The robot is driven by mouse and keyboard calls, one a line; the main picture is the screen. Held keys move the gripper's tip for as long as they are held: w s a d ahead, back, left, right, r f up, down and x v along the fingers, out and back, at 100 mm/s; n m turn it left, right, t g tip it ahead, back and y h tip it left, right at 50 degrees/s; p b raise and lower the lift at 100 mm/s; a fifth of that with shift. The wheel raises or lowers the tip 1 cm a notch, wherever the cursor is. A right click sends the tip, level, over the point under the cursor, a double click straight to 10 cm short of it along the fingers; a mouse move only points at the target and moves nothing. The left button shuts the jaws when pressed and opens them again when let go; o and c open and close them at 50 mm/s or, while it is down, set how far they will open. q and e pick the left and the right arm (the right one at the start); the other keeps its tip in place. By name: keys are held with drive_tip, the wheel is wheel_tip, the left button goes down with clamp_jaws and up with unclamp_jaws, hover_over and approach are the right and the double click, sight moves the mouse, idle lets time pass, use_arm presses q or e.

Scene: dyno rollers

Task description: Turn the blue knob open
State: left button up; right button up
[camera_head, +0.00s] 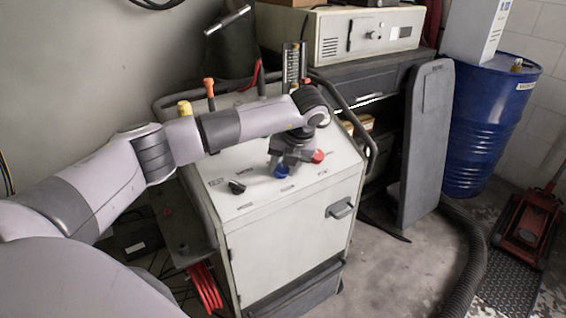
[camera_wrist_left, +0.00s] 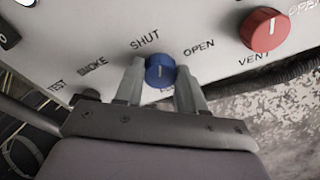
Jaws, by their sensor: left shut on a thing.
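The blue knob (camera_head: 282,172) is on the sloped white panel (camera_head: 240,200) of a cabinet, below my left gripper (camera_head: 283,166). In the left wrist view the blue knob (camera_wrist_left: 160,69) sits between the two fingers of my left gripper (camera_wrist_left: 161,85), which is shut on it. Its white mark points roughly up, between the printed words SHUT and OPEN. My right gripper is in neither view.
A red knob (camera_head: 318,156) is to the right of the blue one, and a black knob (camera_head: 237,187) to its left. A cabinet handle (camera_head: 340,208) is on the front. A blue drum (camera_head: 490,125) and a grey upright board (camera_head: 425,145) stand right.

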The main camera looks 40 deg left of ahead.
use_arm(q)
drive_tip(key=m+p, duration=0.1)
drive_tip(key=m, duration=0.3)
drive_tip(key=shift+d+m, duration=0.1)
drive_tip(key=shift+m, duration=0.2)
drive_tip(key=m, duration=0.3)
drive_tip(key=shift+m+y+p, duration=0.3)
drive_tip(key=shift+y, duration=0.1)
drive_tip(key=shift+d+m+p, duration=0.15)
drive_tip(key=shift+m+p, duration=0.25)
drive_tip(key=shift+m, duration=1.8)
drive_tip(key=o, duration=1.1)
drive_tip(key=shift+c, duration=0.2)
drive_tip(key=v, duration=0.7)
drive_tip(key=shift+w, duration=0.15)
drive_tip(key=shift+d, duration=0.1)
